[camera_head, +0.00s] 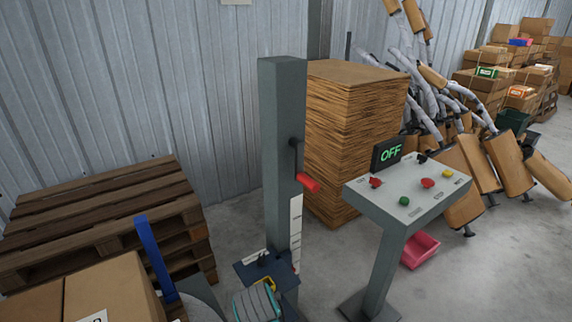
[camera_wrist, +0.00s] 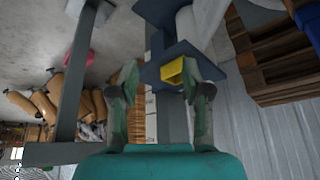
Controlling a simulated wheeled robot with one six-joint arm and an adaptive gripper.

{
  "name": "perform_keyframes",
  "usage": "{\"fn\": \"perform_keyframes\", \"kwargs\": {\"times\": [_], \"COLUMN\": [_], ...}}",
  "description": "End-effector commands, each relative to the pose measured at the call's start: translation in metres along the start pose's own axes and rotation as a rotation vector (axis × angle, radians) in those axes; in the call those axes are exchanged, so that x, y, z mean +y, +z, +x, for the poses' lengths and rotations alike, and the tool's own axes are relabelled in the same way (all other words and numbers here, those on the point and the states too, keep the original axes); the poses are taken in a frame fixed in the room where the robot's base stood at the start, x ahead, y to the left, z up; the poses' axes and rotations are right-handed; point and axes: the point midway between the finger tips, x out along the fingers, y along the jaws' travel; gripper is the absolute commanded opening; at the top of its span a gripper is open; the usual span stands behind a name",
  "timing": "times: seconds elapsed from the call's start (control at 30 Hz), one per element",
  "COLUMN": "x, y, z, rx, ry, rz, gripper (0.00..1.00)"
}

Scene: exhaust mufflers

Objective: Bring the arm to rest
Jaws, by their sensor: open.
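My gripper (camera_wrist: 160,78) shows in the wrist view with its two fingers spread wide apart and nothing held between them. Its teal body fills the bottom of that view. In the head view a teal part of my gripper (camera_head: 257,304) shows at the bottom edge, just in front of the grey post's foot. A dark blue plate (camera_wrist: 208,68) with a yellow piece (camera_wrist: 173,71) lies beyond the fingers. The yellow piece also shows in the head view (camera_head: 267,283). Most of my arm is out of view.
A grey post (camera_head: 282,150) with a red-handled lever (camera_head: 307,182) stands close by.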

Motion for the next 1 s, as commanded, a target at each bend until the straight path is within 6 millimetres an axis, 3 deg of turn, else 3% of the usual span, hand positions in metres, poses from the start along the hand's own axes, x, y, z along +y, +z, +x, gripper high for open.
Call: {"fn": "perform_keyframes", "kwargs": {"times": [0.27,0.5,0.77,1.0], "x": [0.061,0.117,0.169,0.21], "y": [0.058,0.115,0.176,0.228], "z": [0.041,0.053,0.037,-0.001], "rx": [0.083,0.18,0.291,0.399], "ry": [-0.05,-0.101,-0.144,-0.168], "rz": [-0.044,-0.08,-0.108,-0.122], "gripper": [0.48,0.48,0.48,0.48]}}
